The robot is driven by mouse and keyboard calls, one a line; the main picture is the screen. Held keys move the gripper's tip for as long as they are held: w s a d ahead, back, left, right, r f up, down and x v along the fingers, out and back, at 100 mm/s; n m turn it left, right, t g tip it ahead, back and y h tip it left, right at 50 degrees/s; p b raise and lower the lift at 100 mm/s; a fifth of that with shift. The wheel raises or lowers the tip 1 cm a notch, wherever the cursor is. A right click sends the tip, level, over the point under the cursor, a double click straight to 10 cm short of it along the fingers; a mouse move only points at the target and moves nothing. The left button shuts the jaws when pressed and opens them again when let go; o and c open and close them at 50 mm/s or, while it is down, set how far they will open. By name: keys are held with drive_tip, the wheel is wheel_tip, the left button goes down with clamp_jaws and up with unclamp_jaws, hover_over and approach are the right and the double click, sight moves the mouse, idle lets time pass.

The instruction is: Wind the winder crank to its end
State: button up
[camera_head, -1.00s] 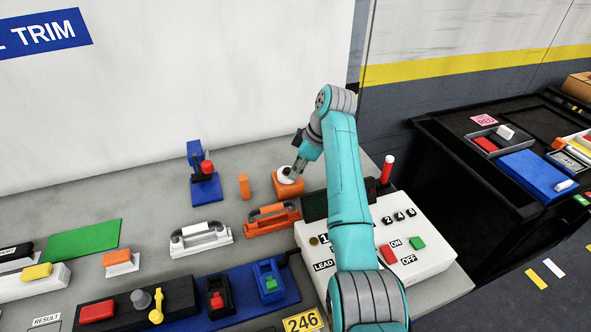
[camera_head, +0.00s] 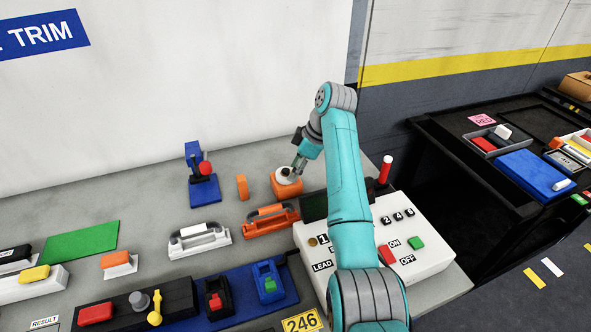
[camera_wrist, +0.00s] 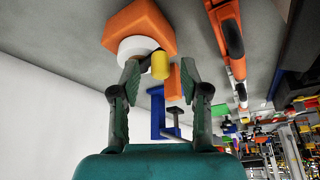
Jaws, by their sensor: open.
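The winder appears to be the orange block (camera_head: 287,188) with a white disc (camera_head: 284,177) at the back of the bench. In the wrist view the orange block (camera_wrist: 146,25) and white disc (camera_wrist: 135,46) show at the top. A short yellow knob (camera_wrist: 160,66), apparently the crank handle, stands out beside the disc. My gripper (camera_wrist: 159,74) is open, with the knob between its fingertips and gaps visible on both sides. In the head view my gripper (camera_head: 297,167) is over the disc; the knob is not clear there.
A small orange upright piece (camera_head: 242,187) and a blue stand with a red ball (camera_head: 205,190) are left of the winder. An orange handle (camera_head: 270,221) and white control box (camera_head: 425,250) lie nearer.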

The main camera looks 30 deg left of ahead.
drive_tip(key=v, duration=0.6)
drive_tip(key=shift+r, duration=0.3)
drive_tip(key=shift+d, duration=0.2)
